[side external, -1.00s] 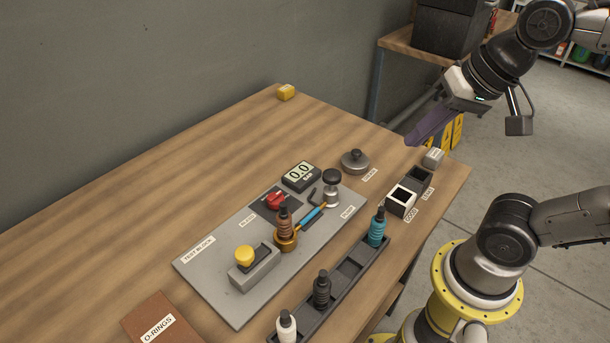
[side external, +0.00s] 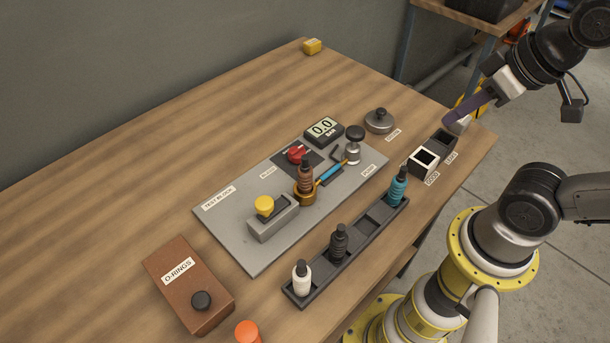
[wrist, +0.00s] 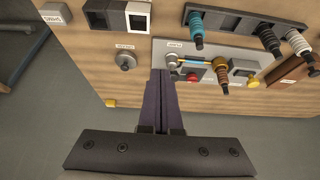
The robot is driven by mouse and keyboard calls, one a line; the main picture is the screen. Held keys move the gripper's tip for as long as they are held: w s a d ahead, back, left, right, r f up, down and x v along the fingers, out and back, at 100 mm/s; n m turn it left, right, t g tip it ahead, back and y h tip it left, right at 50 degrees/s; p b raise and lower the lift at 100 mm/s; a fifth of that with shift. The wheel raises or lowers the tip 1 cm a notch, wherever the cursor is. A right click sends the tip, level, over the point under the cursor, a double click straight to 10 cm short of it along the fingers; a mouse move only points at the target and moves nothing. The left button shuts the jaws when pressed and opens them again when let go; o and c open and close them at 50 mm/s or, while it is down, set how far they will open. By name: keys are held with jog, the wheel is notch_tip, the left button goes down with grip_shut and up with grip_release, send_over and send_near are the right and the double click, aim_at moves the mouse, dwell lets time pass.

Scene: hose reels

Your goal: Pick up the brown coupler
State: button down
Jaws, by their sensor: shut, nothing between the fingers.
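The brown coupler (side external: 305,177) stands upright in a brass socket (side external: 304,197) on the grey test block plate. It also shows in the wrist view (wrist: 223,77), right of my fingers. My gripper (side external: 447,118) has long purple fingers, shut and empty. It hangs beyond the black and white bins at the right of the bench, well away from the coupler. In the wrist view the closed fingers (wrist: 160,73) point up the picture, left of the coupler.
A rack (side external: 322,265) holds white, black and teal couplers, with empty slots. The bench's far left is clear.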

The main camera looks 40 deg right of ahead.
jog(key=c, duration=0.8)
grip_release()
jog(key=shift+o, duration=0.2)
